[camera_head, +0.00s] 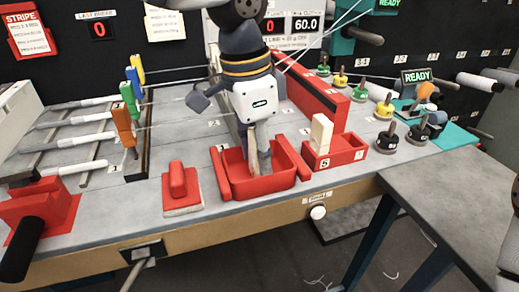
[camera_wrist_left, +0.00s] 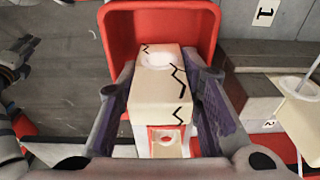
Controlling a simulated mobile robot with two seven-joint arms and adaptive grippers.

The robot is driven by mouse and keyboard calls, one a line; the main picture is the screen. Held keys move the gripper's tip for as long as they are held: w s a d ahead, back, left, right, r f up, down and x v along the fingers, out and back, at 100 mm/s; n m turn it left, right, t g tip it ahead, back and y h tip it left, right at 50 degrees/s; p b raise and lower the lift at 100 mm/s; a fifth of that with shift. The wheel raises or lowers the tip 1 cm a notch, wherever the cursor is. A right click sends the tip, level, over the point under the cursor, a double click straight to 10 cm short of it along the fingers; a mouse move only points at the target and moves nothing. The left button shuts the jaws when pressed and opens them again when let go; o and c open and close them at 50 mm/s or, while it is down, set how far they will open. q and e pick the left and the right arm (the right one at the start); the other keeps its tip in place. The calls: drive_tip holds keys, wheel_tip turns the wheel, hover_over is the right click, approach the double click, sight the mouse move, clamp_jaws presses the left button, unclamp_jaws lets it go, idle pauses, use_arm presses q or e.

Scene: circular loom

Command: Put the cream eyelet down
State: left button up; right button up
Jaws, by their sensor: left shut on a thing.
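My left gripper (camera_head: 257,163) points down into the open red bin (camera_head: 282,182) on the bench. It is shut on the cream eyelet, which shows best in the left wrist view (camera_wrist_left: 160,98) as a pale block with black jagged, crack-like lines and a rounded hollow on top. The left wrist view has the block between both fingers, with the red bin (camera_wrist_left: 118,25) around and behind it. In the head view the fingers and bin wall hide most of it, so I cannot tell whether it touches the bin floor.
A red holder (camera_head: 348,152) with an upright cream piece (camera_head: 321,131) stands close right of the bin. A red-handled pad (camera_head: 180,190) lies to its left. Several knobbed weights (camera_head: 387,138) stand farther right. The grey side table (camera_head: 450,200) is bare.

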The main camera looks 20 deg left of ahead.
use_arm(q)
drive_tip(key=o, duration=0.8)
drive_tip(key=shift+f, duration=0.15)
drive_tip(key=r, duration=0.8)
drive_tip(key=s+a+r, duration=0.1)
drive_tip(key=r, duration=0.3)
drive_tip(key=shift+a+r, duration=0.1)
drive_tip(key=shift+r, duration=0.05)
